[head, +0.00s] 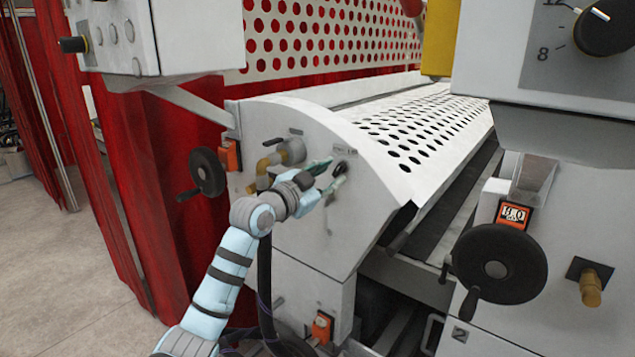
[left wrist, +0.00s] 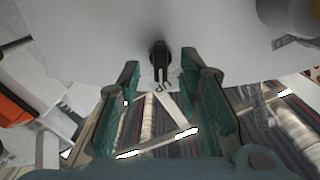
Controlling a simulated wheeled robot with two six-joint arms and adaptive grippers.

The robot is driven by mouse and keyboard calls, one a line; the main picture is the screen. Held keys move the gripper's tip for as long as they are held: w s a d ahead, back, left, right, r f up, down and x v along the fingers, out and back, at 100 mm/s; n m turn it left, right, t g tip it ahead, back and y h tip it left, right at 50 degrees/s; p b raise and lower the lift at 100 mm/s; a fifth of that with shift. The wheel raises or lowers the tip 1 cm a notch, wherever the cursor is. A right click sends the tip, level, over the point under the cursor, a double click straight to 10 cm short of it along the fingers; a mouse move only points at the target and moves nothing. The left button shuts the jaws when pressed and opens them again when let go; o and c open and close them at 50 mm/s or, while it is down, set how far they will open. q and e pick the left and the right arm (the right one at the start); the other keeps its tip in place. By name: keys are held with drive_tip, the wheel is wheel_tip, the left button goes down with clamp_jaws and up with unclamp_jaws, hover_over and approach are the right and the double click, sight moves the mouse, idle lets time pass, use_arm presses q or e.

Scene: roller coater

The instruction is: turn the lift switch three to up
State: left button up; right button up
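A small black switch (head: 340,168) sits on the white end panel (head: 325,220) of the machine. In the left wrist view the switch (left wrist: 159,54) shows as a dark knob with a narrow grip, with small dark lettering beside it that I cannot read surely. My left gripper (head: 328,176) is at this panel, its green finger pads open and apart. In the left wrist view the open left gripper (left wrist: 169,72) has its fingertips on either side of the switch, with gaps to it. I cannot tell how deep the fingers reach. My right gripper is not in view.
A brass pipe fitting (head: 270,160) and a black handwheel (head: 207,172) are left of the switch. A perforated white cover (head: 430,130) lies to the right. Another handwheel (head: 498,264) stands at front right. A grey control box (head: 160,40) hangs above left.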

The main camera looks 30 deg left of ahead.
use_arm(q)
drive_tip(key=s+a, duration=0.1)
drive_tip(key=s, duration=0.9)
drive_tip(key=shift+a, duration=0.15)
